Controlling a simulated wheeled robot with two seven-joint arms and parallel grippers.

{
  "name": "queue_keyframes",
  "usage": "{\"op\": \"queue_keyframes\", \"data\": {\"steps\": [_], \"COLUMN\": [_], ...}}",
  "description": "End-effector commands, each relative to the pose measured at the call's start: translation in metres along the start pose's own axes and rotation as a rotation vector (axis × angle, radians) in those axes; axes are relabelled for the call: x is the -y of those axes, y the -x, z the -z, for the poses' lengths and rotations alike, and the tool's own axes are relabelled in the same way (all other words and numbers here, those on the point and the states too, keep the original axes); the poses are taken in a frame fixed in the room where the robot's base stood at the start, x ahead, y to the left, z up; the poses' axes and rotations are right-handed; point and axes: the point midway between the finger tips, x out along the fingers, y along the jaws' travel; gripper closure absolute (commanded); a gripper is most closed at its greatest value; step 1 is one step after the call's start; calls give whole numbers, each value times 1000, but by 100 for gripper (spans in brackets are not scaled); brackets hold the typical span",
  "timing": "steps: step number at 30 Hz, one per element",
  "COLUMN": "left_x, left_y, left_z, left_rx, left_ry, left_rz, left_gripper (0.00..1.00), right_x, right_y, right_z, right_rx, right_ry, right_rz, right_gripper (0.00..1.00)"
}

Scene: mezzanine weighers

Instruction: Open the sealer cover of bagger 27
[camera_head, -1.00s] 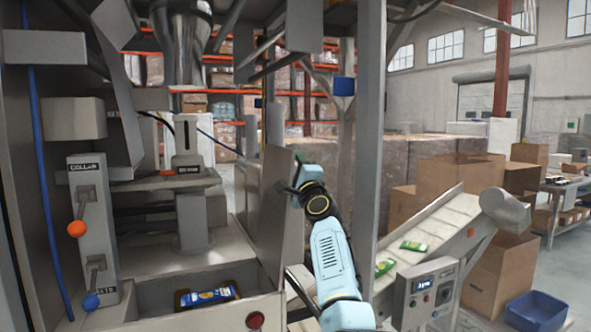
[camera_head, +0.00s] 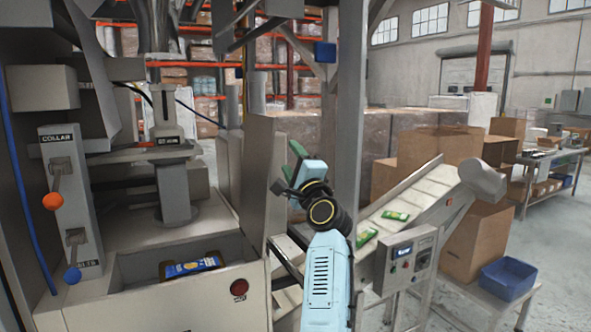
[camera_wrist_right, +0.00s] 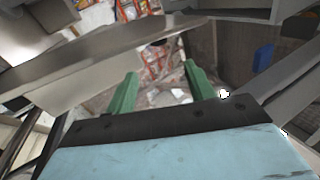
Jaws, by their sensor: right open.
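A grey flat panel (camera_head: 262,180), which looks like the sealer cover, stands upright at the right side of the machine, with a small dark handle (camera_head: 279,187) on its right edge. I cannot read a bagger number. My right gripper (camera_head: 297,150) is just right of the panel's edge, green fingers apart and empty. In the right wrist view the green fingers (camera_wrist_right: 161,90) are spread with nothing between them, and a long grey plate crosses beyond them. Whether the gripper touches the panel I cannot tell. My left gripper is not in view.
A blue-and-yellow packet (camera_head: 192,266) lies in the tray at the machine's front. Left are levers with an orange knob (camera_head: 53,201) and a blue knob (camera_head: 72,274). A grey post (camera_head: 345,130) stands close behind my right gripper. An inclined conveyor (camera_head: 415,205) and control box (camera_head: 405,262) are right.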

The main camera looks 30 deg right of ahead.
Motion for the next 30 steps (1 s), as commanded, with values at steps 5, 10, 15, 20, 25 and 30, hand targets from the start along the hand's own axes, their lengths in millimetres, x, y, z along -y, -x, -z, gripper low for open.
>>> {"op": "queue_keyframes", "data": {"steps": [5, 10, 15, 20, 25, 30], "left_x": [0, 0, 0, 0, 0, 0], "left_y": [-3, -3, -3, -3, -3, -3], "left_z": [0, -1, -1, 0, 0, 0], "left_rx": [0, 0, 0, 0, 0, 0], "left_ry": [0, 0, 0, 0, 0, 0], "left_rz": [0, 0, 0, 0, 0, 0], "left_gripper": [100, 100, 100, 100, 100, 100], "right_x": [-1, 0, 0, 0, -2, -41], "right_y": [16, 19, 19, 19, 20, 45], "right_z": [0, 0, 0, 0, 0, -12], "right_rx": [-1, -1, -1, -1, 2, 61], "right_ry": [0, 0, 0, 0, 8, 168], "right_rz": [-1, 0, 0, 0, -5, -120], "right_gripper": [46, 46, 46, 46, 46, 46]}}
